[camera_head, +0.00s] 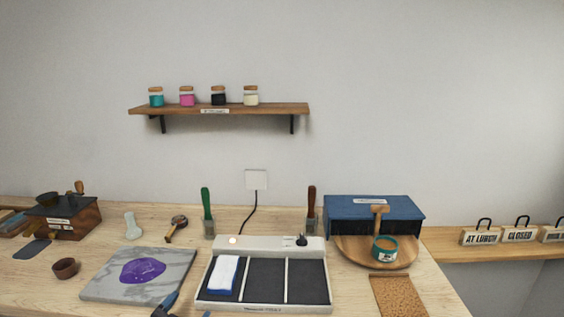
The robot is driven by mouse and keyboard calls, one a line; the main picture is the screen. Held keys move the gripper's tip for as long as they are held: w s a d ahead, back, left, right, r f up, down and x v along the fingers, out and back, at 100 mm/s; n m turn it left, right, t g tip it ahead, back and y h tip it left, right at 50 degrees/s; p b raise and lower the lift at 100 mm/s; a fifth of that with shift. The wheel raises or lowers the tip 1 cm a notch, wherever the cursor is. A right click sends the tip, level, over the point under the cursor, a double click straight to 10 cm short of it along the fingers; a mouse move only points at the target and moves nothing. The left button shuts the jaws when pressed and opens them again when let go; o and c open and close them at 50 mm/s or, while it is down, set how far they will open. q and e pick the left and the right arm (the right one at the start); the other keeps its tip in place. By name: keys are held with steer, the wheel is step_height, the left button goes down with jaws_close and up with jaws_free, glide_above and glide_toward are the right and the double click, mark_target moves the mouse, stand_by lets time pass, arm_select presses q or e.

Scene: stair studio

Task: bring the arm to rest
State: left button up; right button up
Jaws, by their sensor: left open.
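My left gripper (186,307) shows only in part at the bottom edge of the head view, with dark and blue finger parts. It is open, and nothing shows between its fingers. It is in front of the gap between the grey marbled slab (104,286) and the white tray with dark compartments (265,308). The rest of the left arm is out of the picture. My right gripper is not in view.
A purple blob (142,271) lies on the slab.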

arm_select(q)
steer(key=s+a+f+n+g+y, duration=0.2)
steer(key=s+a+f+n+g, duration=0.1)
steer(key=s+f, duration=0.7)
steer(key=s+a+f+n+g+y, duration=0.2)
steer(key=s+a+f, duration=0.3)
steer(key=s+f, duration=0.6)
steer(key=s+n, duration=0.1)
steer(key=s, duration=0.1)
steer(key=shift+s+n+g+y, duration=0.35)
steer(key=shift+n+g+y, duration=0.05)
